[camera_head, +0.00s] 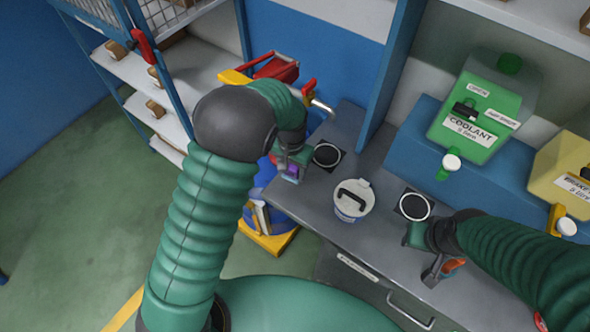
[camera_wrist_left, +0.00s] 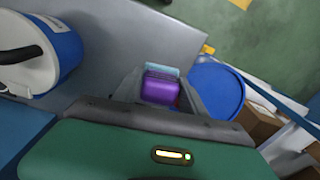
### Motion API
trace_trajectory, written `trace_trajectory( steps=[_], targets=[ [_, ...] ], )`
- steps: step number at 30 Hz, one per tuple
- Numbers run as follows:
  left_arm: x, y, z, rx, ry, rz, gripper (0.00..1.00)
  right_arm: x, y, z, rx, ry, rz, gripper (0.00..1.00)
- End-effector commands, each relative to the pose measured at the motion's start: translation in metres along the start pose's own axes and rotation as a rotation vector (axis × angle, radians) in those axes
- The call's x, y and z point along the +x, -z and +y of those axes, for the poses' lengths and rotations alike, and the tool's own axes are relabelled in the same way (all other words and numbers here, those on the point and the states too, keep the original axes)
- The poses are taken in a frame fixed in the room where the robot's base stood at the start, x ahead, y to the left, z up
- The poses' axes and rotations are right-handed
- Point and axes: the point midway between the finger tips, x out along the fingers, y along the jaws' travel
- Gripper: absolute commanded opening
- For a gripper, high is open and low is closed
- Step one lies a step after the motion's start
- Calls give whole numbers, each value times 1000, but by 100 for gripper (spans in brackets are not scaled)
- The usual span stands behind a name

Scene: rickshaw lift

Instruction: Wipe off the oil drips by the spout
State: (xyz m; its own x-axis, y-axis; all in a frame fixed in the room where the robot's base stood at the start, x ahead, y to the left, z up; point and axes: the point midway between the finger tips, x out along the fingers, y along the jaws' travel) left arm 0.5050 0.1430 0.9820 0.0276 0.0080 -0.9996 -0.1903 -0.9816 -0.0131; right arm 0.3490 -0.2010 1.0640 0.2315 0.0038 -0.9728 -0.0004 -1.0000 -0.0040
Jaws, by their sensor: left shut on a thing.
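My left gripper (camera_head: 292,172) is shut on a small purple block (camera_wrist_left: 160,88) with a light-blue layer, like a sponge. It holds the block beside the bench's left edge, above or near the blue drum (camera_wrist_left: 216,90). The metal spout (camera_head: 322,105) of the red pump (camera_head: 276,68) lies behind and right of my left gripper in the head view. I cannot make out any oil drips. My right gripper (camera_head: 441,268) is over the front of the bench at the right, with something orange at its fingers; whether it is open is unclear.
A white and blue tub (camera_head: 352,201) with a black handle stands on the grey bench (camera_head: 310,210). A green coolant can (camera_head: 470,110) and a yellow can (camera_head: 567,165) sit on a blue stand at the right. Blue-framed shelves stand at the left; green floor is open there.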

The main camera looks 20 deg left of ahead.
Motion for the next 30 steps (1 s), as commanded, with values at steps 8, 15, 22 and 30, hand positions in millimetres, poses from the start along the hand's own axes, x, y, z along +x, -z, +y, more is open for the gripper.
trace_trajectory(
  steps=[8,15,22,30],
  targets=[
    [-29,5,1,0,2,0,5,-25,6,0,-1,0,0,35],
    [-43,4,1,-1,3,-1,5,-35,8,0,0,0,0,35],
    [-42,5,-1,-1,2,-1,5,-34,8,0,0,0,0,35],
    [-42,5,0,-1,2,-1,5,-34,8,0,-1,0,0,35]
  ],
)
